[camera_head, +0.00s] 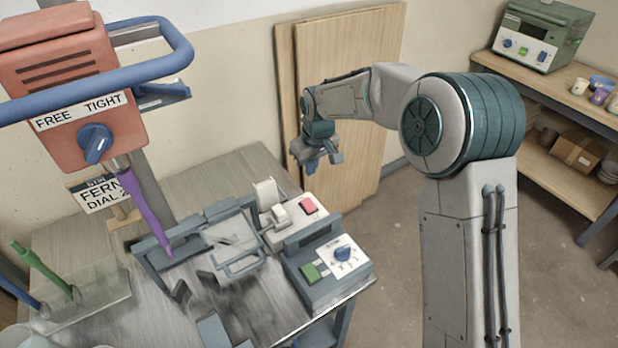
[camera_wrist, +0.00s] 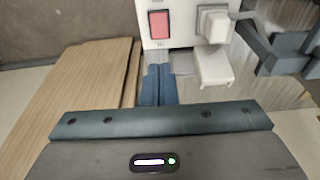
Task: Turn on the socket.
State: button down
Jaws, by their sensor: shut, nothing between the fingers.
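The socket (camera_head: 285,232) is a pale box on the metal table, with a red rocker switch (camera_head: 308,205) and a white plug (camera_head: 279,214). In the wrist view the socket (camera_wrist: 182,39) is at the top, its red switch (camera_wrist: 159,24) left of the plug (camera_wrist: 213,24). I cannot tell which way the rocker is tipped. My gripper (camera_head: 322,160) hangs above and beyond the socket in the head view, apart from it. In the wrist view my gripper (camera_wrist: 158,72) shows its blue fingers together, empty, pointing toward the switch.
A grey control box (camera_head: 320,272) with a green button and blue dial stands just in front of the socket. A metal frame (camera_head: 205,240) and a red machine (camera_head: 75,85) are to the left. Wooden boards (camera_head: 355,45) lean on the wall close behind my gripper.

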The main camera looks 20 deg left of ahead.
aim_at(306, 200)
jog(key=f, duration=0.4)
jog(key=w+a+f+p, duration=0.1)
jog(key=f, duration=0.7)
jog(key=shift+w+a+f+p, duration=0.2)
jog(key=shift+a+f+p, duration=0.15)
jog(key=shift+a, duration=0.05)
